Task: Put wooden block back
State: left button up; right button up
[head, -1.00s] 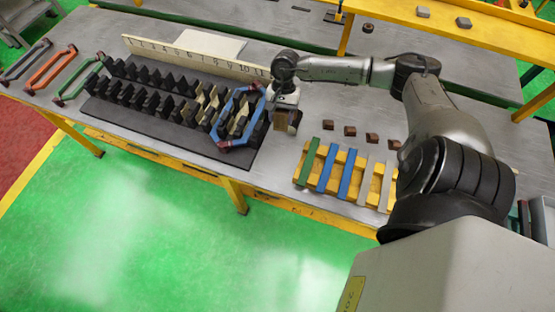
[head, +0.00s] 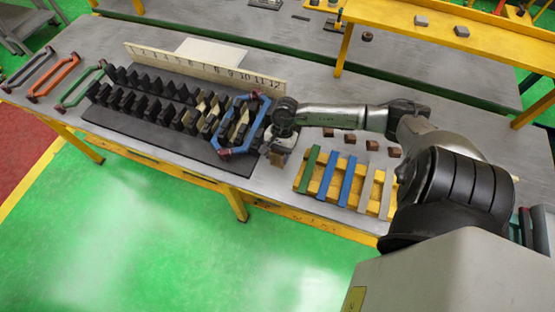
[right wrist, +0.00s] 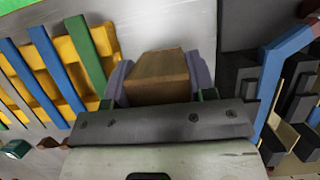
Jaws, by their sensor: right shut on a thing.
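The wooden block (right wrist: 158,77) is brown and sits between the two fingers of my right gripper (right wrist: 160,84), which is shut on it. In the head view my right gripper (head: 279,154) is over the grey table, between the black stator base and the yellow rack. The block (head: 277,160) shows small below it; I cannot tell whether it touches the table. Several small brown blocks (head: 350,134) stand in a row behind the yellow rack. My left gripper is not in view.
The yellow rack (head: 315,186) holds green, blue and grey strips. The black stator base (head: 205,151) carries toothed pieces and a blue coil (head: 240,149). A numbered board (head: 200,67) stands behind it. Orange, green and dark coils lie at far left.

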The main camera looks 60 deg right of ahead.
aim_at(277, 162)
jog(key=shift+a+f, duration=0.15)
jog(key=shift+f, duration=1.95)
jog(key=shift+f, duration=0.2)
jog(key=o, duration=1.2)
jog(key=shift+r, duration=0.1)
